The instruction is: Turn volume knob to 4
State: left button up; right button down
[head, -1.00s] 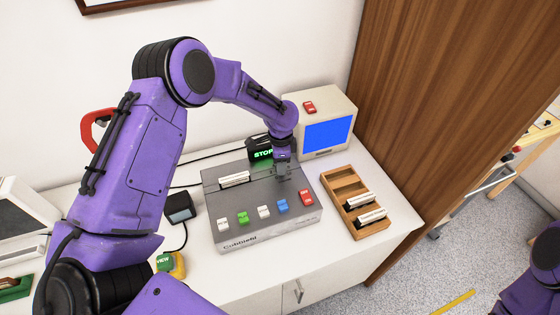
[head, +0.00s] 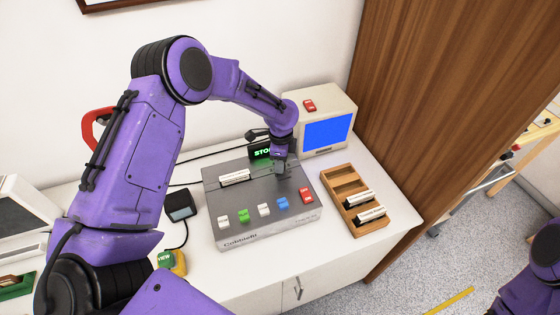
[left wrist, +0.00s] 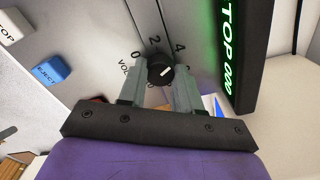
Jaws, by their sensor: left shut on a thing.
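The black volume knob (left wrist: 157,65) shows in the left wrist view on the grey deck's sloping panel, with a short white pointer line. The marks 0, 2 and 4 are printed around it; the 4 lies up and right of the knob. The pointer slants rightward and slightly up, but its exact reading is hard to tell. My left gripper (left wrist: 162,76) is shut on the knob, one finger on each side. In the head view my left gripper (head: 280,168) is over the right part of the deck (head: 240,206) and hides the knob.
A green-lettered display (head: 262,150) stands close behind the gripper. A beige monitor (head: 325,128) is at the back right. A wooden rack (head: 346,184) with cassettes is right of the deck. Colored keys, including a red one (head: 306,195), line the deck's front.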

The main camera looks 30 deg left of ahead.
pick_arm(q)
jog(key=o, duration=1)
jog(key=shift+o, duration=0.2)
jog(key=shift+w+r, duration=0.1)
notch_tip(320, 180, up, 10)
jog(key=b, duration=0.2)
jog(key=shift+r, duration=0.2)
